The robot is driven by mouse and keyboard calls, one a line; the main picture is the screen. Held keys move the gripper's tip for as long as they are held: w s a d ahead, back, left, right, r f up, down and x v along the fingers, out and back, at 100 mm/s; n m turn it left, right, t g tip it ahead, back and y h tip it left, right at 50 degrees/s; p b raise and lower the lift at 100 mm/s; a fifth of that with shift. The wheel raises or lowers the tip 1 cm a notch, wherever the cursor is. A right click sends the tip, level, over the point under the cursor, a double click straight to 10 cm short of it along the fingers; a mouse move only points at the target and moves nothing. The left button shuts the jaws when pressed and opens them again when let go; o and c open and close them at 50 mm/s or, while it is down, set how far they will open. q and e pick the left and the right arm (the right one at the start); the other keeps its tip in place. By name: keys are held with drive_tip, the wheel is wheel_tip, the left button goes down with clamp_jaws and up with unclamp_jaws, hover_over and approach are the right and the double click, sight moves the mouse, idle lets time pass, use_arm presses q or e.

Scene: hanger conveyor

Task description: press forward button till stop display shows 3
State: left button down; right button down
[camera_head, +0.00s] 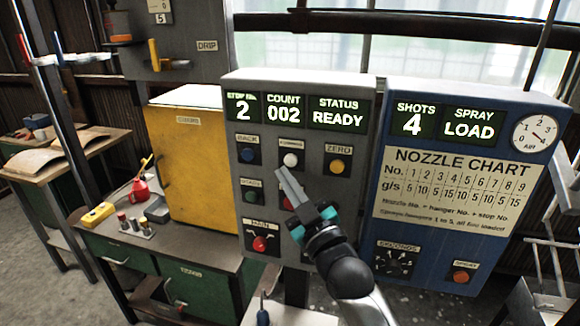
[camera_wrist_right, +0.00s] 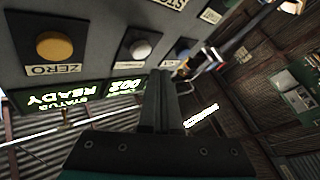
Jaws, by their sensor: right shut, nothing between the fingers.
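The grey control panel (camera_head: 308,88) has a stop display (camera_head: 243,108) reading 2, a count display (camera_head: 284,116) reading 002 and a status display (camera_head: 338,115) reading READY. The white button (camera_head: 290,160), under a small label too blurred to read, sits between the blue BACK button (camera_head: 247,155) and the yellow ZERO button (camera_head: 337,166). My right gripper (camera_head: 281,173) is shut and empty, its tips just below the white button. In the right wrist view the tips (camera_wrist_right: 156,75) are near the white button (camera_wrist_right: 140,48); contact cannot be told. My left gripper is not in view.
Below are a green button (camera_head: 249,197), a red button (camera_head: 288,202) partly behind my fingers, and a red MAIN switch (camera_head: 260,243). A blue panel (camera_head: 480,100) stands at right, a yellow cabinet (camera_head: 190,160) and green workbench (camera_head: 185,265) at left.

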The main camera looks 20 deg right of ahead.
sight(290, 161)
drive_tip(key=shift+w+d, duration=0.45)
drive_tip(key=shift+w, duration=0.1)
drive_tip(key=shift+w+r, duration=0.1)
idle(1.7)
drive_tip(key=shift+w+d, duration=0.2)
drive_tip(key=shift+w, duration=0.05)
